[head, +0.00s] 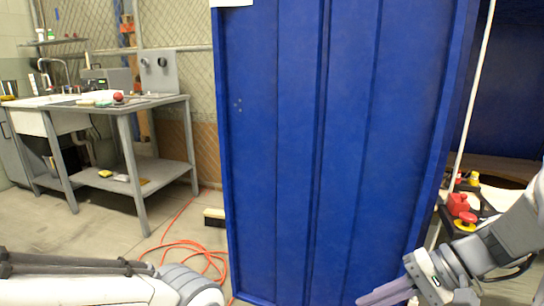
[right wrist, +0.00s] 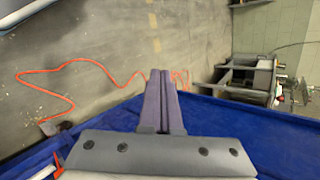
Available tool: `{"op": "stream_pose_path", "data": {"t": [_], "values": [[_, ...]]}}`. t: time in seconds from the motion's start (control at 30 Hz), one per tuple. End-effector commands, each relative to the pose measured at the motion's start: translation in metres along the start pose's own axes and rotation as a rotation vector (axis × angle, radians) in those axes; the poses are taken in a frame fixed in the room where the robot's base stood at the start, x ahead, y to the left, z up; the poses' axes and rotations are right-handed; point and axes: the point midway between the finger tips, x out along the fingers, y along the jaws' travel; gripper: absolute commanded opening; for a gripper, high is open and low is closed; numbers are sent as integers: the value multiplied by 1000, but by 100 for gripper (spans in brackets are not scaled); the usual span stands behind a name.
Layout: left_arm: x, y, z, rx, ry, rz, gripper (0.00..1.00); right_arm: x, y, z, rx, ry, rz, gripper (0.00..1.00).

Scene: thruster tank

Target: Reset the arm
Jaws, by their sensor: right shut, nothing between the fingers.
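My right gripper (head: 362,301) is at the lower right of the head view, in front of the blue panel. In the right wrist view its two purple-grey fingers (right wrist: 160,72) lie together, shut with nothing between them. My left arm (head: 90,288) comes in low from the left. Its grey rounded joint shows, but its gripper is out of view.
A tall blue panel (head: 300,150) fills the middle, close ahead. A grey workbench (head: 150,106) stands at the left by a mesh fence. An orange cord (head: 185,246) lies on the floor. A red button device (head: 458,204) is at the right, near my right arm.

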Motion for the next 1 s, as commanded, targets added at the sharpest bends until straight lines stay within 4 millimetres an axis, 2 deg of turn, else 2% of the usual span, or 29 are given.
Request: {"op": "stream_pose_path", "data": {"t": [0.03, 0.13, 0.3, 0.4, 0.6, 0.9, 0.97, 1.0], "values": [[0, 0, 0, 0, 0, 0, 50, 19, -3, 15, -55, -55, 81, 0], [0, 0, 0, 0, 0, 0, 50, 47, 0, 41, -155, -135, 238, 0], [0, 0, 0, 0, 0, 0, 50, 80, 11, 80, -374, -220, 480, 0], [0, 0, 0, 0, 0, 0, 50, 93, 17, 99, -527, -244, 599, 0], [0, 0, 0, 0, 0, 0, 50, 109, 24, 123, -806, -251, 739, 0], [0, 0, 0, 0, 0, 0, 50, 124, 23, 145, -1110, -235, 801, 0], [0, 0, 0, 0, 0, 0, 50, 132, 19, 153, -1163, -230, 802, 0], [-9, 1, 0, 0, -1, 0, 50, 128, 11, 156, -1175, -227, 803, 0]]}}
